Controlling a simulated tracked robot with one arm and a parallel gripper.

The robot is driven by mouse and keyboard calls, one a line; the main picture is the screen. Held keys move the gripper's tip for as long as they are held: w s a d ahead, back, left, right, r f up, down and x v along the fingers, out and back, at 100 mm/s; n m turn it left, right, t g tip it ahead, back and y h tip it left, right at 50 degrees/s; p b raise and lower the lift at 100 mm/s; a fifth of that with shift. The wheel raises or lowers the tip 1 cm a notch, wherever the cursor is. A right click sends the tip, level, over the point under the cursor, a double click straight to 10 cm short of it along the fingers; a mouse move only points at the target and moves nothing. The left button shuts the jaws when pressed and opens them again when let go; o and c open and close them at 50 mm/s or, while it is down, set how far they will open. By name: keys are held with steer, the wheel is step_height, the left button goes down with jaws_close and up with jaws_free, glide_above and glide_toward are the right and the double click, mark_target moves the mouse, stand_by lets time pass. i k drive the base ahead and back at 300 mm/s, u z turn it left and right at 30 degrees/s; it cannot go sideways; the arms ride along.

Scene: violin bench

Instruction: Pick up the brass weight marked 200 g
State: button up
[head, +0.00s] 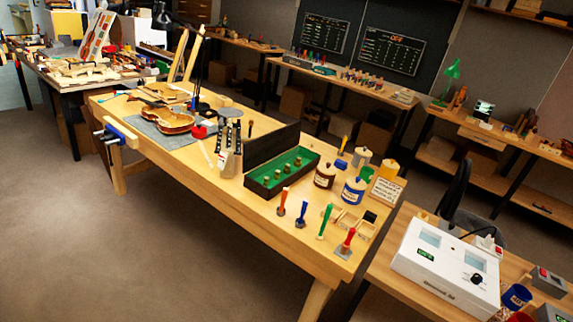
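A dark wooden case (271,150) stands open on the workbench, its lid raised at the back. Several small brass weights (277,174) stand in a row on its green lining, running from front left to back right. Their markings are too small to read, so I cannot tell which one is the 200 g weight. My gripper is not in view.
The workbench (185,180) holds a violin body (172,120) on a grey mat, jars right of the case, and upright coloured-handled tools (325,222) in front. A white machine (445,268) sits at right. Open floor (90,240) lies at left.

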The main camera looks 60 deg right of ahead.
mark_target(297, 163)
steer(key=z, duration=0.5)
steer(key=i, duration=1.3)
steer(key=z, duration=1.05)
steer(key=i, duration=0.95)
steer(key=z, duration=0.35)
